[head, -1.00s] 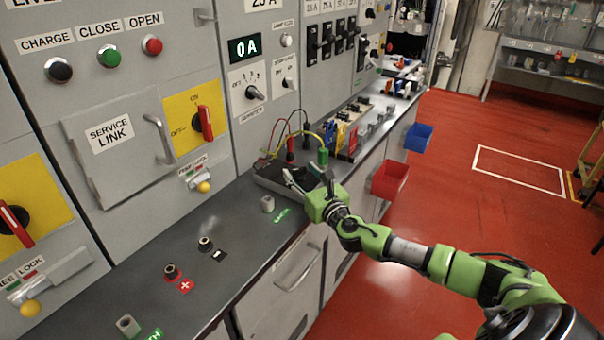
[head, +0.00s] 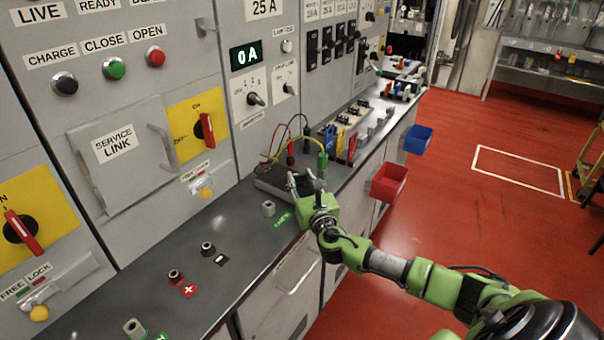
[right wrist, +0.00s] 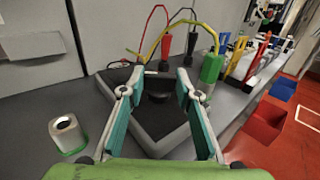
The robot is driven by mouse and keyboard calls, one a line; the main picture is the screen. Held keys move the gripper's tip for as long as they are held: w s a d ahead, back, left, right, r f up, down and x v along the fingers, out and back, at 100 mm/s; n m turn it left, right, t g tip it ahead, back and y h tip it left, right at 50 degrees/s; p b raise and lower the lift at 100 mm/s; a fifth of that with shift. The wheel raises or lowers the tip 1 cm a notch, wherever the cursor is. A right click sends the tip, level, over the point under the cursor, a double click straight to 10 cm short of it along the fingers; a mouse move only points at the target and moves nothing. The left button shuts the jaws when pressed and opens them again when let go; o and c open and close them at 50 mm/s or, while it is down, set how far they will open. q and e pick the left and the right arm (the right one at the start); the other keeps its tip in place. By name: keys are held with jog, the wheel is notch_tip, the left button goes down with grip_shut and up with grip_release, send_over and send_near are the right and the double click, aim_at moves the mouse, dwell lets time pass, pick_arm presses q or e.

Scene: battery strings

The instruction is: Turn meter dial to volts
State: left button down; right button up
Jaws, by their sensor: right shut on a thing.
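The meter (head: 266,184) is a flat grey box with a dark top on the bench. In the right wrist view the meter (right wrist: 152,132) lies below and between my fingers, with its round black dial (right wrist: 158,84) between the fingertips. My right gripper (head: 305,180) is over the meter, pointing at it from the front edge of the bench. It also shows in the right wrist view (right wrist: 157,88), shut on the dial with one finger on each side. The dial's markings and pointer cannot be read. My left gripper is not in view.
Red, black, yellow and green leads (right wrist: 165,40) rise at plugs behind the meter. A small metal cylinder (head: 268,208) stands to its left. A red bin (head: 389,183) and a blue bin (head: 418,138) hang at the bench front. The panel wall (head: 130,200) rises behind.

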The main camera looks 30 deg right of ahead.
jog(key=shift+a+r+m+g+h+p, duration=0.25)
jog(key=shift+m+h, duration=0.25)
jog(key=shift+h, duration=0.3)
jog(key=shift+w+f+m+g+h+p, duration=0.15)
jog(key=shift+m+g+h+p, duration=0.3)
jog(key=shift+m+h, duration=0.45)
jog(key=shift+a+f+m+g+h, duration=0.1)
jog(key=shift+m+g+h, duration=0.45)
jog(key=shift+h, duration=0.45)
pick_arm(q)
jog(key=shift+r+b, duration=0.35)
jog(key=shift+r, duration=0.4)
pick_arm(e)
jog(key=shift+w+m+g+h, duration=0.1)
jog(key=shift+m+g+h, duration=0.8)
jog(key=shift+h, duration=0.2)
jog(key=shift+m+g+h, duration=0.25)
jog(key=shift+g+h, duration=0.05)
jog(key=shift+g, duration=0.15)
jog(key=o, duration=1.1)
